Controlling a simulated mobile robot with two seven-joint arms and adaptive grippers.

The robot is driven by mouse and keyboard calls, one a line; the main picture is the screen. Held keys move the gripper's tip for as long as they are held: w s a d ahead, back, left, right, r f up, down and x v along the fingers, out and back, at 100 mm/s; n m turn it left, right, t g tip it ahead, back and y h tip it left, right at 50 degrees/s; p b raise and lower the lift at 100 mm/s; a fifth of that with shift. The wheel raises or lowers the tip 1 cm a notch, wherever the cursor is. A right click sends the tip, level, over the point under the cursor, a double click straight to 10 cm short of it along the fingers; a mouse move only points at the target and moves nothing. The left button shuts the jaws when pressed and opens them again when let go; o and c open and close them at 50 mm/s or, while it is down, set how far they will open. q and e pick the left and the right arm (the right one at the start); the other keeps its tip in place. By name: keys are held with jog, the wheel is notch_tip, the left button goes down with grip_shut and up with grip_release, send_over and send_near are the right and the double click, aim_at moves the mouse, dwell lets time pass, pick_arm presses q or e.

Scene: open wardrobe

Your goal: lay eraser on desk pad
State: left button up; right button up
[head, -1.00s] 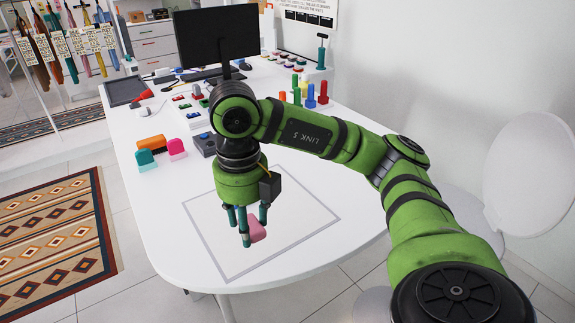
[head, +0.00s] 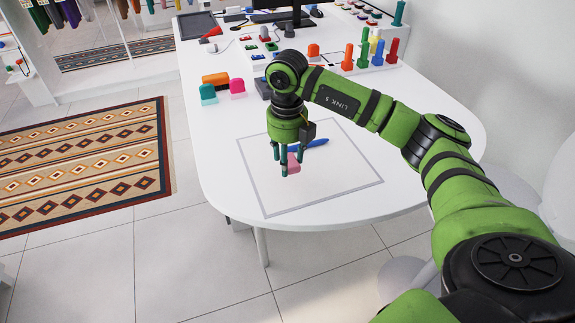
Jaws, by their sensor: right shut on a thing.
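The desk pad (head: 341,197) is a pale rectangle with a grey border, lying near the rounded front end of the white desk. My right gripper (head: 285,172) points straight down over the left part of the pad and is shut on a pink eraser (head: 293,164). The eraser is partly hidden by the fingers. It is at or just above the pad; I cannot tell whether it touches. My left gripper is out of view.
A teal block (head: 208,93), a pink block (head: 237,87) and an orange block (head: 215,79) stand at the back left. Colored pegs (head: 364,50) stand at the back right. The pad's right side is clear.

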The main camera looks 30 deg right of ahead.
notch_tip(320, 180, down, 3)
jog(key=shift+s+f+p, duration=0.1)
jog(key=shift+f+p, duration=0.1)
jog(key=shift+p, duration=0.35)
jog(key=shift+f, duration=0.15)
jog(key=shift+f, duration=0.2)
jog(key=o, duration=1)
